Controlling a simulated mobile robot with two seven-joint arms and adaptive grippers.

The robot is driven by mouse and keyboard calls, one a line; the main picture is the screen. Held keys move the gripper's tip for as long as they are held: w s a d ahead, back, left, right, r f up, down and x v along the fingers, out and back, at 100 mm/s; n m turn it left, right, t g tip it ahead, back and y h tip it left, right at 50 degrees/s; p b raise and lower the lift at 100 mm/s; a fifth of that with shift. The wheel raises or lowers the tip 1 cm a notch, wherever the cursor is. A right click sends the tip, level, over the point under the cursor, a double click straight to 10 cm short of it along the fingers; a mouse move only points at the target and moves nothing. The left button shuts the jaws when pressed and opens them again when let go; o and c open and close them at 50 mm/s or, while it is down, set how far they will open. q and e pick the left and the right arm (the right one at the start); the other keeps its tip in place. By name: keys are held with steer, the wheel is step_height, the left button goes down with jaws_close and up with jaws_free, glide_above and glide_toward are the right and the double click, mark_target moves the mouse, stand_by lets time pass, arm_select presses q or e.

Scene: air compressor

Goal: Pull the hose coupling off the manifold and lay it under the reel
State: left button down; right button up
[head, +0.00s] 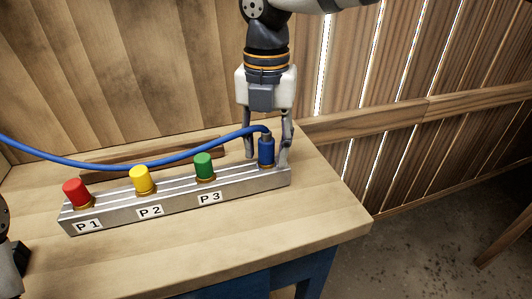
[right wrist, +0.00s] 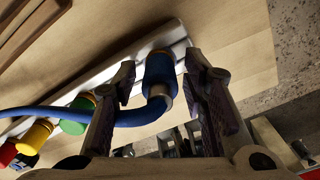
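The blue hose coupling (head: 266,152) stands upright at the right end of the grey manifold (head: 180,202), with the blue hose (head: 95,165) leaving its top and running left out of view. My right gripper (head: 267,158) points down around the coupling, one finger on each side. In the right wrist view the coupling (right wrist: 160,68) lies between the open fingers (right wrist: 160,85), with a visible gap at least on the left. My left gripper (head: 12,265) shows only in part at the left edge; its fingers cannot be made out. No reel is in view.
Red (head: 76,192), yellow (head: 142,179) and green (head: 204,166) caps stand on the manifold behind labels P1, P2 and P3. A dark wooden strip (head: 110,169) lies behind it. The bench top (head: 240,225) is clear in front; its right edge drops to the floor.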

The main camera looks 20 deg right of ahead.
mark_target(266, 139)
jaws_close()
steer(key=shift+r, duration=0.2)
steer(key=shift+r+p, duration=0.5)
steer(key=shift+r, duration=2.3)
